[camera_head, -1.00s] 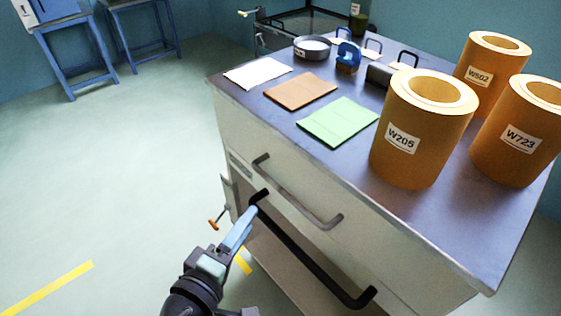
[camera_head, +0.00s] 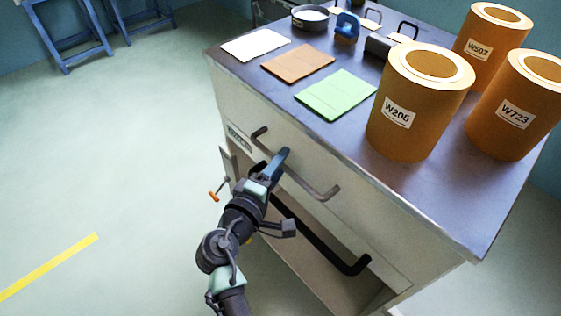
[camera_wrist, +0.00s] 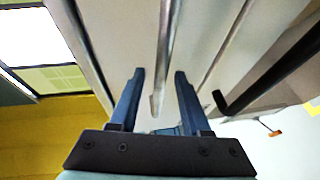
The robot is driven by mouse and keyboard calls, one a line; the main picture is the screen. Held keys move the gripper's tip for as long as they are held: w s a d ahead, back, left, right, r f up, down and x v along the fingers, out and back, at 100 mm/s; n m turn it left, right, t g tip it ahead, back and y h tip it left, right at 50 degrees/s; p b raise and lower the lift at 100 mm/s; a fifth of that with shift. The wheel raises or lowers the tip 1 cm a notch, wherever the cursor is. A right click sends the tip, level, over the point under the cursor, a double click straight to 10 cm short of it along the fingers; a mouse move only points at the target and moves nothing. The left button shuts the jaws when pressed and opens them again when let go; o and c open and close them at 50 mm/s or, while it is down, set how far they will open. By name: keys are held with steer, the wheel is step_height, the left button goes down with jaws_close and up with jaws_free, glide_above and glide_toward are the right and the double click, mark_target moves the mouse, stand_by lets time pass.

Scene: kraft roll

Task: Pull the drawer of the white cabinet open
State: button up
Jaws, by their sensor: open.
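The white cabinet (camera_head: 232,95) stands right of centre in the head view, with a dark worktop. Its drawer front carries a long grey bar handle (camera_head: 322,193); the handle also shows in the wrist view (camera_wrist: 165,45). I cannot tell whether the fingers touch the bar. The drawer looks closed.
A black bar (camera_head: 335,257) runs below the drawer handle. An orange-ended lever (camera_head: 214,195) sticks out at the cabinet's left. Paper rolls, including W205 (camera_head: 405,125), and a green sheet (camera_head: 337,94) lie on top.

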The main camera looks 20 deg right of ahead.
steer(key=shift+w+d, duration=0.2)
steer(key=shift+d, duration=0.05)
jaws_close()
stand_by(1.4)
